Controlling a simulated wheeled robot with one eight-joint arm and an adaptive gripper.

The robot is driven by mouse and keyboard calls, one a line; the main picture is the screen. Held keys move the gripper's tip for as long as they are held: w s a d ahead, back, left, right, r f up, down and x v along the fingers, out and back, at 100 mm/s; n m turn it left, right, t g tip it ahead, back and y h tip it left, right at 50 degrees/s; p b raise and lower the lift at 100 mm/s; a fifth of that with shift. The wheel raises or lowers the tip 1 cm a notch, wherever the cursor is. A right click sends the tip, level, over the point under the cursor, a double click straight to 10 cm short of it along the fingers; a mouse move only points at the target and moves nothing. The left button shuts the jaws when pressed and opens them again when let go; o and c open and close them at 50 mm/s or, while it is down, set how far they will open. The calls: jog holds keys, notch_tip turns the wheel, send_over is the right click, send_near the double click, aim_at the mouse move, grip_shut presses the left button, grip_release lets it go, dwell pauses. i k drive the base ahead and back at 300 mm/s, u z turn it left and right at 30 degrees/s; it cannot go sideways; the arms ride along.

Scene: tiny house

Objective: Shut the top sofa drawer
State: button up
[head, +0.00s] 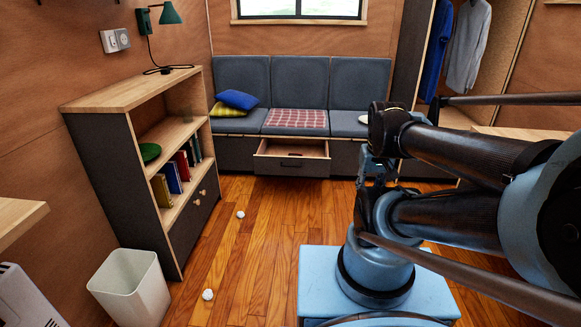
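The grey sofa (299,88) stands against the far wall under the window. Its drawer (291,166) under the middle seat is pulled out toward me, with its wooden inside showing and a dark handle on its grey front. The drawer looks empty, though its floor is only partly visible. My arm fills the right side of the head view, folded above my blue base. My gripper cannot be made out among the arm links, so its fingers and state are hidden. The arm is well short of the drawer, with open floor between.
A bookshelf (118,99) with books and a green plate stands at the left, with a white bin (131,287) in front. Two crumpled white balls (240,214) (208,294) lie on the wooden floor. The floor before the drawer is mostly clear. An open wardrobe (462,60) stands right.

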aim_at(271, 157)
jog(key=i, duration=1)
